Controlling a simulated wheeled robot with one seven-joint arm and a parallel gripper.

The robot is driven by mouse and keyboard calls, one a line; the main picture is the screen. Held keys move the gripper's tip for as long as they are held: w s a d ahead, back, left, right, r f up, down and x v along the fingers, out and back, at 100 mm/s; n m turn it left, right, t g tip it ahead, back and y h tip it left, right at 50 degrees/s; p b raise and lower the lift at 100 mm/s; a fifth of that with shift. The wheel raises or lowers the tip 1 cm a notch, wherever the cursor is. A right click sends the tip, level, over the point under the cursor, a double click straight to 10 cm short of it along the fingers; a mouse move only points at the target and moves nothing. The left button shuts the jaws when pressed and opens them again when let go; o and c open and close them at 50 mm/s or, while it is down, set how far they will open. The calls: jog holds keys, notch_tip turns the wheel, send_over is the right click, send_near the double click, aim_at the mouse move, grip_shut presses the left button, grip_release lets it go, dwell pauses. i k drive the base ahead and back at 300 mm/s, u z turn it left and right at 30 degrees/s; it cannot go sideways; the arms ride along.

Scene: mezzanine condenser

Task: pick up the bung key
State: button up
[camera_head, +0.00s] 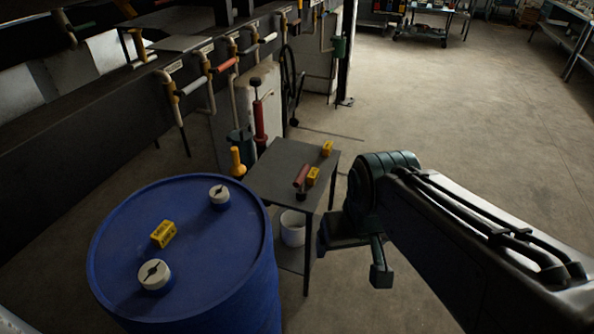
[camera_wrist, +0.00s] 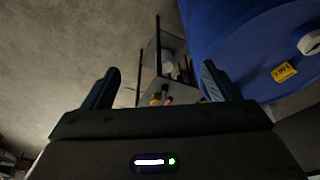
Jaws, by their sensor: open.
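A small dark side table (camera_head: 285,160) stands right of the blue drum. On it lies a red-brown cylindrical handle (camera_head: 302,175) with a dark end, beside yellow tags; this may be the bung key, but I cannot tell for sure. My gripper (camera_head: 352,255) is open and empty, to the right of the table and apart from it. In the wrist view the two fingers (camera_wrist: 160,85) are spread wide, with the table's frame and a small red item (camera_wrist: 168,101) seen between them, farther off.
The blue drum (camera_head: 190,275) has two pale bungs (camera_head: 154,274) and a yellow tag (camera_head: 163,234) on top. A white bucket (camera_head: 293,228) sits under the table. Pipes and valves line the wall behind.

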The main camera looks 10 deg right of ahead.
aim_at(298, 182)
jog(key=z, duration=0.15)
jog(key=k, duration=0.6)
jog(key=z, duration=0.9)
jog(key=i, duration=1.4)
jog(key=u, duration=0.55)
